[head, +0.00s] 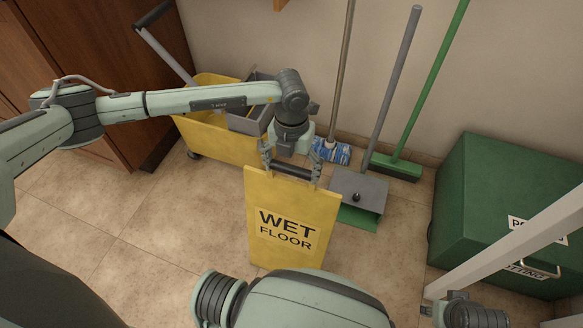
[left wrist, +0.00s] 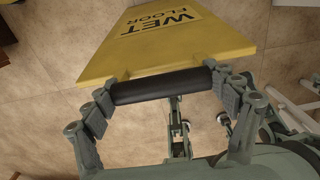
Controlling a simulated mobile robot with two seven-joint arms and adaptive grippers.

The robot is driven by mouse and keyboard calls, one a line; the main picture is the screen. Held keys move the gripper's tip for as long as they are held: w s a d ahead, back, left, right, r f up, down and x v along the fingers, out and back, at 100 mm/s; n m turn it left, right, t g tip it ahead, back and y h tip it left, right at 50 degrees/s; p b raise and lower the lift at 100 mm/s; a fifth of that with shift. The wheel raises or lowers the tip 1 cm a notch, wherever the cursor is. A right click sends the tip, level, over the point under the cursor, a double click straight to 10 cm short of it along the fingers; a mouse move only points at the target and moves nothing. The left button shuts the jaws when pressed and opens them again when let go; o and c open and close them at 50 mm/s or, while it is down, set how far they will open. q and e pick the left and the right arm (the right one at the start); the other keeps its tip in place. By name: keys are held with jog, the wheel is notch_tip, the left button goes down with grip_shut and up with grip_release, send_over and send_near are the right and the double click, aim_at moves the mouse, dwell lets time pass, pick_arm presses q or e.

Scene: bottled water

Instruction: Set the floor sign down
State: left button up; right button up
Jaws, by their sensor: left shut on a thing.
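The yellow floor sign (head: 292,213) with "WET FLOOR" in black letters hangs below my left gripper (head: 291,170) in the head view. It stands roughly upright, its lettered face toward me. My left gripper is shut on the sign's dark bar handle at the top. The left wrist view shows the fingers (left wrist: 165,87) at both ends of the black handle, with the yellow panel (left wrist: 165,45) beyond. My own arm hides part of the sign's lower edge, so I cannot tell whether it touches the floor.
A yellow mop bucket (head: 215,135) stands behind, left of the sign. A blue mop (head: 332,150), a dustpan (head: 358,190) and a green broom (head: 396,166) lean on the wall. A green bin (head: 500,190) stands right. Tiled floor (head: 150,225) is clear to the left.

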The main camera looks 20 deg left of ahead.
pick_arm(q)
jog(key=o, duration=1.6)
jog(key=shift+o, duration=0.7)
pick_arm(e)
jog(key=shift+w+r, duration=0.2)
jog(key=shift+r, duration=0.25)
pick_arm(q)
jog(key=shift+r, duration=0.25)
notch_tip(320, 180, up, 3)
jog(key=shift+f, duration=0.1)
notch_tip(320, 180, up, 8)
jog(key=shift+f, duration=0.1)
jog(key=shift+r, duration=0.6)
pick_arm(e)
jog(key=shift+s+d+r, duration=0.1)
jog(key=shift+r, duration=0.1)
